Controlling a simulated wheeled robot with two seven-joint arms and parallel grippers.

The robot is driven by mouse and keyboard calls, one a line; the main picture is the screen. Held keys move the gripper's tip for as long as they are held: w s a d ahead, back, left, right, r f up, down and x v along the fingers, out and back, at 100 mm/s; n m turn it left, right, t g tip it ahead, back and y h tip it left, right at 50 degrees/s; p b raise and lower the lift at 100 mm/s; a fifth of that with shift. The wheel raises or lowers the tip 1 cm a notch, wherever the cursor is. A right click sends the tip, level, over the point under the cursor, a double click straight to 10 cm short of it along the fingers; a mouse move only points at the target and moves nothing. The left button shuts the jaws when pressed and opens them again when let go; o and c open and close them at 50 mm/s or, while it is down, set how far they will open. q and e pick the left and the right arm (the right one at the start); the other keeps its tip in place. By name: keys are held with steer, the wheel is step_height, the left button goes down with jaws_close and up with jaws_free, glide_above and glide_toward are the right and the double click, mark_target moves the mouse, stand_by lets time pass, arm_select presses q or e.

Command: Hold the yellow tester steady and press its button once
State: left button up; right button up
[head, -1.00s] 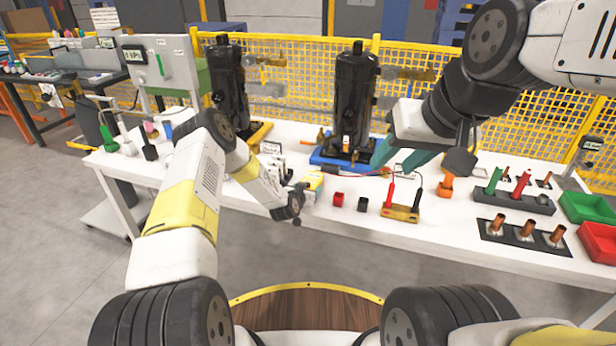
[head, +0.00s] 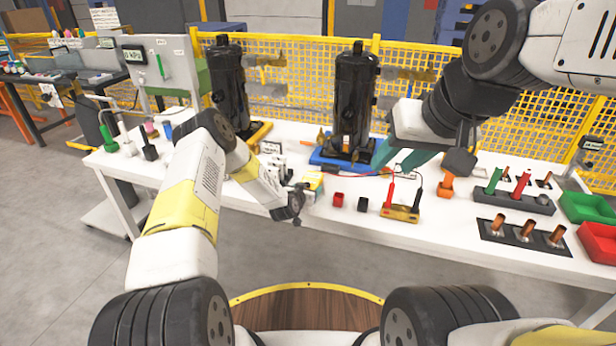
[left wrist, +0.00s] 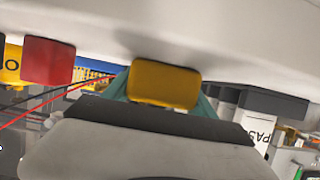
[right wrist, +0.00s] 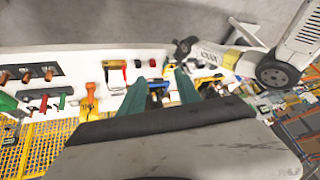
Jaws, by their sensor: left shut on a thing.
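The yellow tester (head: 314,181) is at the front edge of the white table, left of the middle in the head view. In the left wrist view its yellow end (left wrist: 165,83) sits between the teal fingers of my left gripper (left wrist: 163,97), which is shut on it. Its button cannot be made out. A red and a black lead run from the tester to two probes standing in a gold block (head: 401,213). My right gripper (head: 400,157) is open and empty above the table, right of the tester. Its two spread fingers (right wrist: 160,88) also show in the right wrist view.
A red cube (head: 338,200) and a black cube (head: 362,205) lie between the tester and the gold block. A black compressor (head: 352,105) stands on a blue base behind. Copper stubs (head: 528,231) and green and red bins (head: 590,208) are at the right.

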jaws_close()
stand_by(1.5)
